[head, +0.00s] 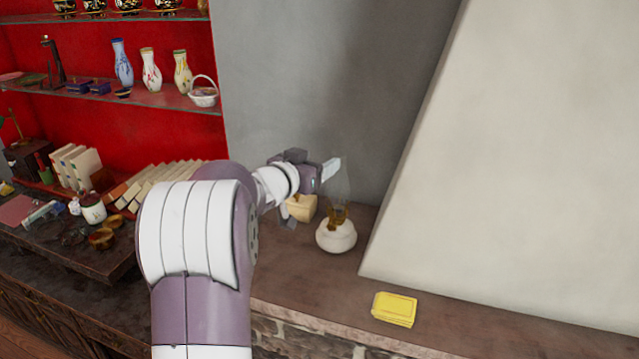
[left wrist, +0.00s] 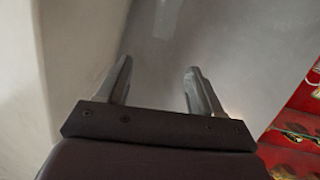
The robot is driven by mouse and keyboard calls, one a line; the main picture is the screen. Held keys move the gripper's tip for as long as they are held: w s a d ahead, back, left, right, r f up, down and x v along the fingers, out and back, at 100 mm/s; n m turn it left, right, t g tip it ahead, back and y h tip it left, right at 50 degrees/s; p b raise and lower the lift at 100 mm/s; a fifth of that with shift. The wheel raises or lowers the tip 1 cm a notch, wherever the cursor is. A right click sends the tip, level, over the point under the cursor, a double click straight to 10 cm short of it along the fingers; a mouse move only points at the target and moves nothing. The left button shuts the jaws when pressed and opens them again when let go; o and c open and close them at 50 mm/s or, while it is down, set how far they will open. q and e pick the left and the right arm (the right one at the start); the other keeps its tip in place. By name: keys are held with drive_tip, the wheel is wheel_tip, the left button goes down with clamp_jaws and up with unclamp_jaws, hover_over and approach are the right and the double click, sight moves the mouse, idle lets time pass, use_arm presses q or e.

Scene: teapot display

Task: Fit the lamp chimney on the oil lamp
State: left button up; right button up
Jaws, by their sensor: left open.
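The oil lamp (head: 337,236) stands upright on the brown ledge, with a round white base and a brass burner (head: 338,214). A faint, clear glass chimney (head: 342,188) shows above the burner; it is too faint to tell whether it is seated. A pale glassy shape, perhaps the chimney, shows beyond the fingertips in the left wrist view (left wrist: 168,18). My left gripper (head: 328,170) is beside the glass, above and left of the lamp base. Its fingers are apart with nothing between them in the left wrist view (left wrist: 158,72). My right gripper is not in view.
A cream block-like object (head: 302,208) is just left of the lamp. A yellow stack (head: 395,308) lies on the ledge (head: 330,285) at front right. A white slanted wall (head: 500,170) rises at right. Red shelves at left hold vases (head: 151,70) and books (head: 78,165).

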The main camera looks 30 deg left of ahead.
use_arm(q)
drive_tip(key=s+d+f+n+g+y, duration=0.1)
drive_tip(key=s+d+f+g, duration=0.45)
drive_tip(key=d+f, duration=0.55)
drive_tip(key=s+d+f+m+g+h, duration=0.1)
drive_tip(key=s+d+f+g, duration=0.35)
drive_tip(key=s, duration=0.55)
drive_tip(key=s+d+f+m+g+h, duration=0.1)
drive_tip(key=s+d+f+g, duration=0.4)
drive_tip(key=s, duration=0.4)
wheel_tip(320, 180, down, 15)
drive_tip(key=b, duration=1.4)
drive_tip(key=shift+w+d+t, duration=0.25)
drive_tip(key=shift+d+t, duration=0.05)
drive_tip(key=shift+d, duration=0.1)
drive_tip(key=shift+s+d, duration=0.1)
drive_tip(key=shift+s, duration=0.05)
